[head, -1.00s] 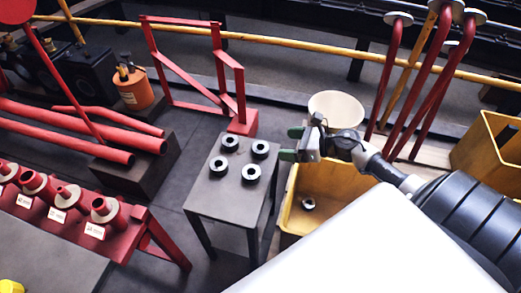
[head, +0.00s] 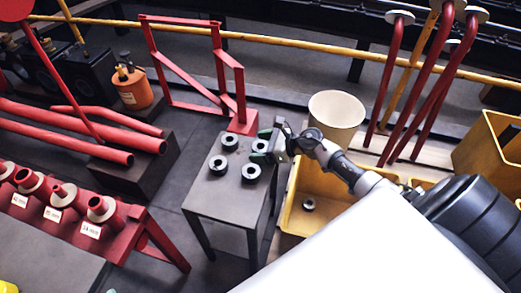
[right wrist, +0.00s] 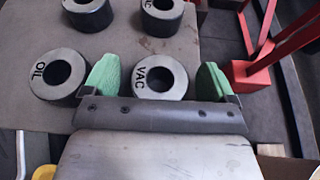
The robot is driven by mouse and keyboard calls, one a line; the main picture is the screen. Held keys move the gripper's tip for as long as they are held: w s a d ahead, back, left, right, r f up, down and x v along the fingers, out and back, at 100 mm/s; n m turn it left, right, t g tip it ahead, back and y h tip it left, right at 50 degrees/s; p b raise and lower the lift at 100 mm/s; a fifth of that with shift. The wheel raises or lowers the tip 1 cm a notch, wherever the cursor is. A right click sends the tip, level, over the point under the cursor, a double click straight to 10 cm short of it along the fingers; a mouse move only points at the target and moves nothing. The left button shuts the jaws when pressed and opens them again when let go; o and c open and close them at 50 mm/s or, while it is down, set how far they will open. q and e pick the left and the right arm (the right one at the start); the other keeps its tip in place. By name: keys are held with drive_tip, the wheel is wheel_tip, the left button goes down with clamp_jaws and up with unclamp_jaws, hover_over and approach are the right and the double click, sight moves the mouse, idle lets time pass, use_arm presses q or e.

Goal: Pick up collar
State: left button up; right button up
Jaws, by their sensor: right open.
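Several dark collars with pale tops stand on a small grey table (head: 228,202). In the right wrist view, one marked VAC (right wrist: 173,88) is between the green fingers of my right gripper (right wrist: 158,78). One marked OIL (right wrist: 42,84) is just left of the left finger. Two more collars (right wrist: 87,14) (right wrist: 172,22) are farther back, their markings cut off or unclear. My right gripper (head: 263,152) is open, over the table's right edge in the head view, hiding most of one collar. I cannot tell if the fingers touch VAC. My left gripper is not in view.
A yellow bin (head: 290,213) right of the table holds a dark ring (head: 308,205). A cream bucket (head: 337,112) stands behind it. A red frame (head: 240,95) rises behind the table. A red rack with flanged pipes (head: 125,240) stands to the left.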

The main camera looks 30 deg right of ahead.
drive_tip(key=shift+c, duration=0.3)
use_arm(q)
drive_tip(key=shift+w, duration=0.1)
use_arm(e)
drive_tip(key=shift+w, duration=0.1)
drive_tip(key=c, duration=1.2)
drive_tip(key=shift+r, duration=0.15)
wheel_tip(320, 180, up, 4)
drive_tip(key=shift+r+p, duration=0.15)
drive_tip(key=shift+p, duration=0.8)
drive_tip(key=shift+s+d+r+p, duration=0.15)
drive_tip(key=shift+s+d+r, duration=0.05)
drive_tip(key=shift+s, duration=0.25)
drive_tip(key=shift+s+d+r+p, duration=0.15)
drive_tip(key=shift+s+d, duration=0.05)
drive_tip(key=shift+s, duration=0.25)
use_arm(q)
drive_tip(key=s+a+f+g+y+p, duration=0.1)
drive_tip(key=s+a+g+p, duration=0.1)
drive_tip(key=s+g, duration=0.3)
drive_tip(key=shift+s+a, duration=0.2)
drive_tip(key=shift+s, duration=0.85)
use_arm(e)
drive_tip(key=s+d+r, duration=0.4)
drive_tip(key=s+r, duration=0.1)
drive_tip(key=s, duration=0.4)
drive_tip(key=shift+r, duration=0.4)
